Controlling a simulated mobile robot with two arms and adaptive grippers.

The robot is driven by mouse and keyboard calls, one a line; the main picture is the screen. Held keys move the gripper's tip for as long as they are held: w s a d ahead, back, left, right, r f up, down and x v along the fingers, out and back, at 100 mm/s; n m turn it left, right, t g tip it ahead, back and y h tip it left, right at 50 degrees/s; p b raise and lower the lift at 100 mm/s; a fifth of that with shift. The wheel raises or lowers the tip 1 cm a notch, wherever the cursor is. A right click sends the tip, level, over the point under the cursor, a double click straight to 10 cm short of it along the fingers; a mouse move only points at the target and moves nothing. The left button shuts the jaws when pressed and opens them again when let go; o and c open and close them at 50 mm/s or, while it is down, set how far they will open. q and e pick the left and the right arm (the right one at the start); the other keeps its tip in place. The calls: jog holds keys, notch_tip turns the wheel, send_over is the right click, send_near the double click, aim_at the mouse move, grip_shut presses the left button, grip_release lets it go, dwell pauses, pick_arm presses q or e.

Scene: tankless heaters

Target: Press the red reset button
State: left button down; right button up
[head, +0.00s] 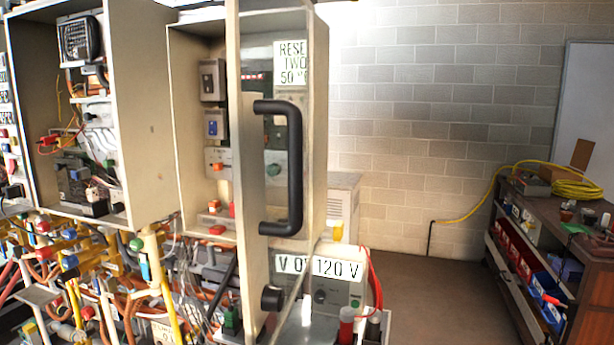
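An open cabinet (180,130) stands in the middle of the head view, with its door (252,190) swung out toward me. The door has a long black handle (294,165). A sign (292,64) behind the door edge reads "RESE", "TWO" and "50", partly cut off. Inside the cabinet are small red parts: one low on the cabinet floor (217,230) and an orange-red one higher up (217,167). I cannot tell which, if any, is the red reset button. The door hides part of the interior. Neither of my grippers is in view.
Another open cabinet (150,110) with wiring is at the left. Pipes and valves (70,260) crowd the lower left. A box labelled "120 V" (335,290) is below the door. A shelf cart (560,235) stands at right. Floor between is clear.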

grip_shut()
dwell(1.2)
